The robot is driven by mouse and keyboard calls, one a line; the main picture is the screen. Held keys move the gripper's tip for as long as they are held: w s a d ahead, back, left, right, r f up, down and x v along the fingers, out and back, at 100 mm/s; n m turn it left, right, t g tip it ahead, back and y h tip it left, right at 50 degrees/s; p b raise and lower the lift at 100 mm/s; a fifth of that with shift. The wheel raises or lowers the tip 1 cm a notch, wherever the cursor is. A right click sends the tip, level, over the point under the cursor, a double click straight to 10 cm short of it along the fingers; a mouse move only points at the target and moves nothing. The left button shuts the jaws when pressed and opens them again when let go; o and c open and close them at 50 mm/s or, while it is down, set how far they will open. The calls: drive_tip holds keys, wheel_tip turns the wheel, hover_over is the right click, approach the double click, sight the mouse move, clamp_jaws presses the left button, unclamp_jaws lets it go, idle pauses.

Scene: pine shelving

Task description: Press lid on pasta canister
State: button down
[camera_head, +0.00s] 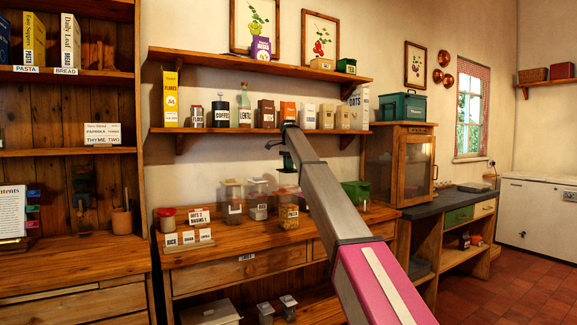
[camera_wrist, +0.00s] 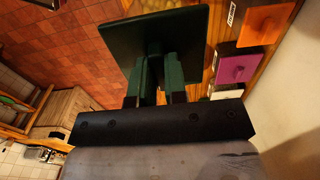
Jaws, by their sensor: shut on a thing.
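My gripper (camera_head: 288,162) is above the worktop, just below the wall shelf's front. In the wrist view my gripper (camera_wrist: 155,85) is shut on the knob of a dark green square lid (camera_wrist: 120,40). The lid is in the air, its plate beyond the fingertips. Clear canisters stand on the worktop: a left one (camera_head: 233,196), a middle one (camera_head: 258,208) and a front one (camera_head: 289,219) with yellowish contents. The front one is below my gripper, apart from it. Their labels are too small to read, so I cannot tell which is the pasta canister.
The wall shelf (camera_head: 250,131) holds several boxes and jars close to my arm. Orange (camera_wrist: 270,24) and purple (camera_wrist: 237,67) knobbed square pieces show in the wrist view. A red-topped jar (camera_head: 167,219) and small cards (camera_head: 187,238) stand left on the worktop. A green container (camera_head: 355,191) is right.

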idle(0.4)
drive_tip(key=c, duration=0.6)
unclamp_jaws()
drive_tip(key=shift+r, duration=3.45)
clamp_jaws()
drive_tip(key=shift+f, duration=2.8)
